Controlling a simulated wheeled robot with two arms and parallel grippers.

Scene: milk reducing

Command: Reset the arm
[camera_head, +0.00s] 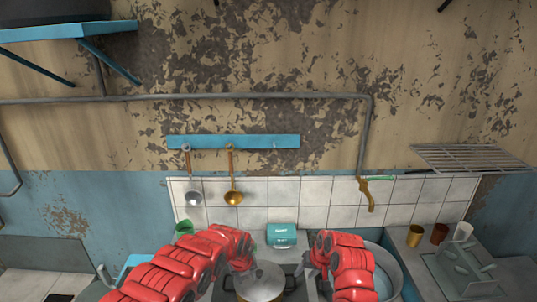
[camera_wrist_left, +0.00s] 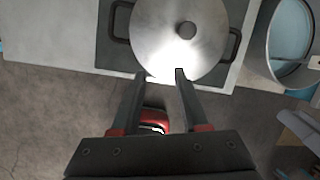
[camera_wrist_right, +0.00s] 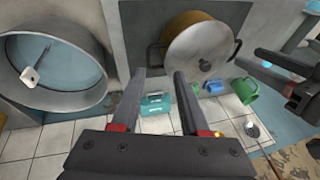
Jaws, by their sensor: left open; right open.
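My left gripper (camera_head: 246,268) is at the left side of the lidded metal pot (camera_head: 262,284) in the head view. In the left wrist view my left gripper (camera_wrist_left: 160,74) is open and empty, with the pot (camera_wrist_left: 180,38) and its lid knob beyond the fingertips. My right gripper (camera_head: 311,268) is on the right side of the pot. In the right wrist view my right gripper (camera_wrist_right: 163,75) is open with nothing between its fingers. The pot (camera_wrist_right: 200,50) shows there with its lid tilted off the vertical of the picture.
A round metal basin (camera_head: 384,272) stands right of the pot. A teal box (camera_head: 281,235) is at the tiled wall, and a green mug (camera_wrist_right: 245,90) is near the pot. Cups (camera_head: 415,235) and a dish rack (camera_head: 465,272) are at the right. Ladles (camera_head: 233,196) hang above.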

